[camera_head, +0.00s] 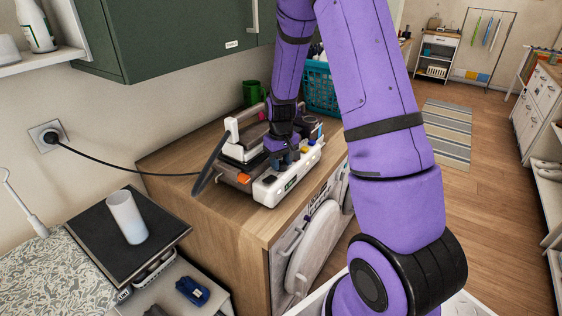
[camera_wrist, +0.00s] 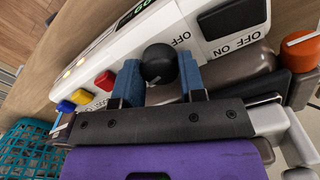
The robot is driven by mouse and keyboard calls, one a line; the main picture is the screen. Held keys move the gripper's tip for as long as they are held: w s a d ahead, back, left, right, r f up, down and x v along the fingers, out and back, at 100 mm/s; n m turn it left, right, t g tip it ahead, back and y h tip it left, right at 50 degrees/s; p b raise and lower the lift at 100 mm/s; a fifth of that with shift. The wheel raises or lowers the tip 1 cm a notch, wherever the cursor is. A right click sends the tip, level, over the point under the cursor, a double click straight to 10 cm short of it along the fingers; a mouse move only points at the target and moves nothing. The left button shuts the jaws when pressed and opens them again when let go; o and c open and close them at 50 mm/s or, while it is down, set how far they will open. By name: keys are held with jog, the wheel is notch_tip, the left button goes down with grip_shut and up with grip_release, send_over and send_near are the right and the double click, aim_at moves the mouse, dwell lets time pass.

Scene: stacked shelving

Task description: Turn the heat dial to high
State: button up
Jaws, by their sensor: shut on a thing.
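A white control panel (camera_head: 285,183) with a small green display is the front of a device on the wooden cabinet. In the wrist view the panel (camera_wrist: 120,48) carries a round black dial (camera_wrist: 159,64). My gripper (camera_wrist: 160,75) has its two blue fingers on either side of this dial and is shut on it. In the head view my gripper (camera_head: 287,157) reaches down onto the panel from above, and the dial is hidden there. I cannot read the dial's setting or a heat label.
Red (camera_wrist: 105,80), yellow and blue knobs sit along the panel. A black ON/OFF switch (camera_wrist: 232,18) and an orange knob (camera_wrist: 299,44) are at the other end. A black cable (camera_head: 120,165) runs to the wall socket.

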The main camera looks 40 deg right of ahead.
jog(key=shift+m, duration=0.6)
jog(key=o, duration=0.9)
